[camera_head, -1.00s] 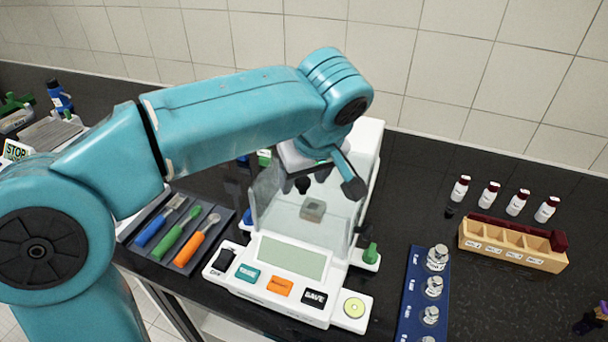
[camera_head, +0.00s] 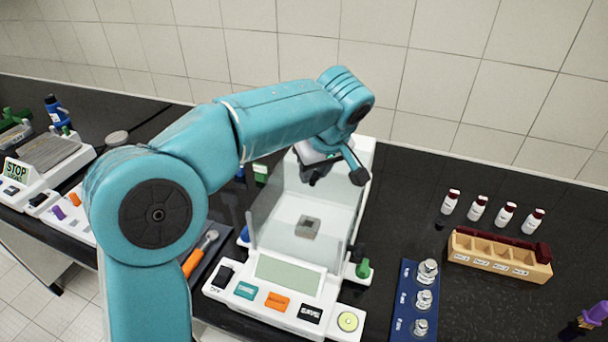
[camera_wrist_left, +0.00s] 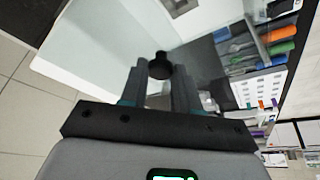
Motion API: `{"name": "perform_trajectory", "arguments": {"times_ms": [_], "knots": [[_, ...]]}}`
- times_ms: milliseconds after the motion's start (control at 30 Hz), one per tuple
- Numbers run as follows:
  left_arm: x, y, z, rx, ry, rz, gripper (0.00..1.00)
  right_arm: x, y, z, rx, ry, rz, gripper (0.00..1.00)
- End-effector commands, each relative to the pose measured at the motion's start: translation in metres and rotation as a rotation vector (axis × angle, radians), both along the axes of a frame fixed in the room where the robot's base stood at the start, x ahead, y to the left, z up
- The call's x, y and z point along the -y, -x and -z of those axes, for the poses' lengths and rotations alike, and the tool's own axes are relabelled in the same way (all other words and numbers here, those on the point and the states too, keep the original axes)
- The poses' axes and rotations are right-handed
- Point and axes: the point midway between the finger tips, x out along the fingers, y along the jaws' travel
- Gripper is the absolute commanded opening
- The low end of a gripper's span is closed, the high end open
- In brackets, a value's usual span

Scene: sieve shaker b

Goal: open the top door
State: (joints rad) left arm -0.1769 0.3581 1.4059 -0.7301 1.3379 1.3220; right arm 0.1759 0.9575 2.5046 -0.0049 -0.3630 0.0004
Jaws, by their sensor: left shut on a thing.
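The balance (camera_head: 290,272) stands on the dark bench with a glass draft shield around its weighing pan (camera_head: 307,227). The top door is clear glass and its edges are hard to make out. A black knob (camera_wrist_left: 160,66) shows between my left gripper's fingers in the left wrist view. My left gripper (camera_head: 315,175) is at the upper rear of the glass chamber and is shut on the knob. The pan and a square piece also show at the top of the wrist view. My right gripper is not in view.
A blue tray of weights (camera_head: 411,300) lies to the right of the balance. A wooden rack (camera_head: 498,255) and several small bottles stand farther right. A tool tray (camera_head: 208,250) lies at left, partly behind my arm. The tiled wall is close behind.

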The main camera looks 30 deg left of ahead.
Motion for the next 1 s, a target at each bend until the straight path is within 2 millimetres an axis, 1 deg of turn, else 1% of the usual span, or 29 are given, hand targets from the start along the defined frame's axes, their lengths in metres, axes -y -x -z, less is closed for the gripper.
{"name": "perform_trajectory", "arguments": {"times_ms": [33, 100, 200, 333, 500, 833, 867, 900, 933, 1000], "knots": [[-0.003, -0.012, -0.007, -0.004, 0.000, -0.002, 0.00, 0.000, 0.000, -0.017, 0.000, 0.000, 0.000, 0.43], [-0.007, -0.027, -0.008, -0.003, 0.000, -0.002, 0.00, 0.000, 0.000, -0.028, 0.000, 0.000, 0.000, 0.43], [-0.011, -0.045, -0.007, -0.002, 0.000, -0.001, 0.00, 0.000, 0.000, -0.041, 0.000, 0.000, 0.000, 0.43], [-0.015, -0.061, -0.005, -0.001, 0.000, 0.000, 0.00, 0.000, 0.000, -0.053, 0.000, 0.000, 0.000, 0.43], [-0.017, -0.071, -0.002, 0.000, 0.000, 0.000, 0.00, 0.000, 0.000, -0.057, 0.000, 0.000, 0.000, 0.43], [-0.017, -0.072, -0.001, 0.002, 0.000, 0.001, 0.00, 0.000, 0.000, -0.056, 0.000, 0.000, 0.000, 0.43], [-0.017, -0.072, -0.001, 0.002, 0.000, 0.001, 0.37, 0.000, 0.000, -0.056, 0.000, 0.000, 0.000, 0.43], [-0.017, -0.072, -0.001, 0.002, 0.000, 0.001, 0.50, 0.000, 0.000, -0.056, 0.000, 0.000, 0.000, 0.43], [-0.017, -0.072, -0.001, 0.002, 0.000, 0.001, 0.57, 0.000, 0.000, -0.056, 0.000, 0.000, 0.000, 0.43], [-0.017, -0.072, -0.001, 0.001, 0.000, 0.000, 0.57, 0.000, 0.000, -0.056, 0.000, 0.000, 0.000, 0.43]]}}
